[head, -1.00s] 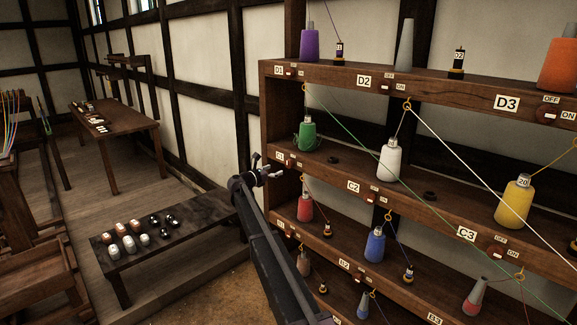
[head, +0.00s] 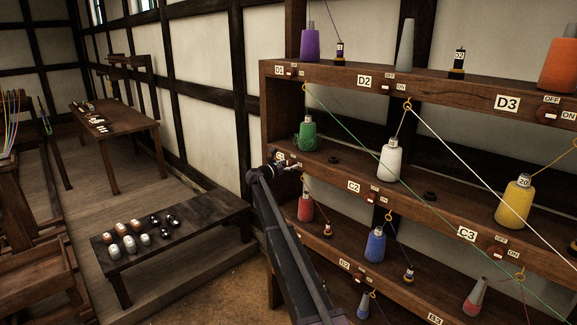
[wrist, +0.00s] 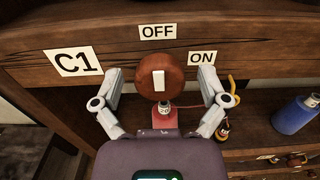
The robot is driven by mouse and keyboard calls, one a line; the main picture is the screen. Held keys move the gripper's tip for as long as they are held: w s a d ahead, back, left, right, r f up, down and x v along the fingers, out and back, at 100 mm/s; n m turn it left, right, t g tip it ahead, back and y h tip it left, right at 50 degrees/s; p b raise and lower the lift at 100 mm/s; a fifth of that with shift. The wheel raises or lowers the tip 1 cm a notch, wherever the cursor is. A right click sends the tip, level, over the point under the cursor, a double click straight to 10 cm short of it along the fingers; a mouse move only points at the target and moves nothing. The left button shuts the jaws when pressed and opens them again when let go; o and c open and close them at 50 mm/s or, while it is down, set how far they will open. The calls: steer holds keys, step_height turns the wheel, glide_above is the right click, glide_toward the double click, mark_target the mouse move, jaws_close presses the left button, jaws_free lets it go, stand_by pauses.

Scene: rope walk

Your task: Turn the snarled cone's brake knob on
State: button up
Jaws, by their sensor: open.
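The round brown brake knob (wrist: 172,70) at the C1 label (wrist: 76,61) fills the middle of the wrist view. Its white mark stands upright, toward the OFF label (wrist: 157,32); the ON label (wrist: 202,58) is to its right. My gripper (wrist: 160,85) is open, with one finger on each side of the knob; I cannot tell whether either touches it. In the head view my gripper (head: 289,165) is at the C1 shelf edge and hides this knob. The green cone (head: 306,135), with loose yarn at its side, stands on the shelf above.
A red cone (head: 305,208) stands on the shelf below, with a blue cone (head: 375,245) to its right. A white cone (head: 390,160) shares the green cone's shelf. Taut yarns cross the rack front. A low bench (head: 180,248) with several bobbins stands left of my arm.

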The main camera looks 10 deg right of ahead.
steer(key=c, duration=1.2)
steer(key=shift+o, duration=0.2)
steer(key=shift+m, duration=0.4)
steer(key=m, duration=0.7)
steer(key=shift+m, duration=0.4)
steer(key=m, duration=0.4)
steer(key=shift+m, duration=0.3)
steer(key=m, duration=0.4)
steer(key=shift+m, duration=0.4)
steer(key=shift+d, duration=0.1)
